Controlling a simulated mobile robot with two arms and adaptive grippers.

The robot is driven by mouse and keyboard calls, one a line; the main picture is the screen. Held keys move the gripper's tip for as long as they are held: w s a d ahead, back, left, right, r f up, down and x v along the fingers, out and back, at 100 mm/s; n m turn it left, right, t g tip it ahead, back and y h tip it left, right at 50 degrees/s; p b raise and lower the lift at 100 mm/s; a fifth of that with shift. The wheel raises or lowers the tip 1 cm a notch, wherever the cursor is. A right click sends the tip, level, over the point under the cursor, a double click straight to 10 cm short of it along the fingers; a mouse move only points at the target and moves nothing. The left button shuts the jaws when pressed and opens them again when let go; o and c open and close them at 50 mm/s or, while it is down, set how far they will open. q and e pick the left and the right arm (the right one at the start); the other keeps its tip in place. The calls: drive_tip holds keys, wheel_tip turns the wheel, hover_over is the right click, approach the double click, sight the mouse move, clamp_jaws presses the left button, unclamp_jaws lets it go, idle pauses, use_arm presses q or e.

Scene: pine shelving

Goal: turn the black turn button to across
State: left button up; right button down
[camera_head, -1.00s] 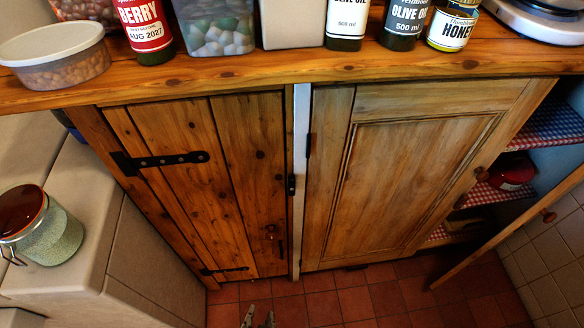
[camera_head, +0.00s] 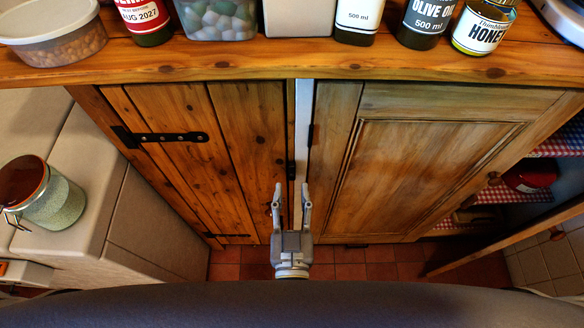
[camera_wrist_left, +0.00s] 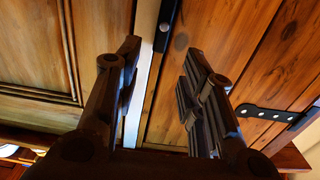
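In the left wrist view the turn button (camera_wrist_left: 166,27) is a long black plate with a round silver screw head. My left gripper (camera_head: 292,190) is open and empty just below the button in the head view, its two fingers pointing up towards it. In the left wrist view the fingers (camera_wrist_left: 160,62) stand apart, and the button lies beyond the gap between their tips. My right gripper is not in view.
A plank door (camera_head: 175,160) with black hinges is on the left, a panelled door (camera_head: 430,165) on the right. A wooden counter (camera_head: 240,66) with jars and bottles overhangs them. A jar (camera_head: 45,195) stands on the tiled ledge at left. Open shelves are at far right.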

sight(292, 170)
use_arm(q)
drive_tip(key=w+p, duration=0.1)
drive_tip(key=w, duration=0.3)
drive_tip(key=shift+w+r, duration=0.1)
drive_tip(key=shift+w, duration=0.2)
drive_tip(key=shift+w+p, duration=0.3)
drive_tip(key=shift+w, duration=0.35)
clamp_jaws()
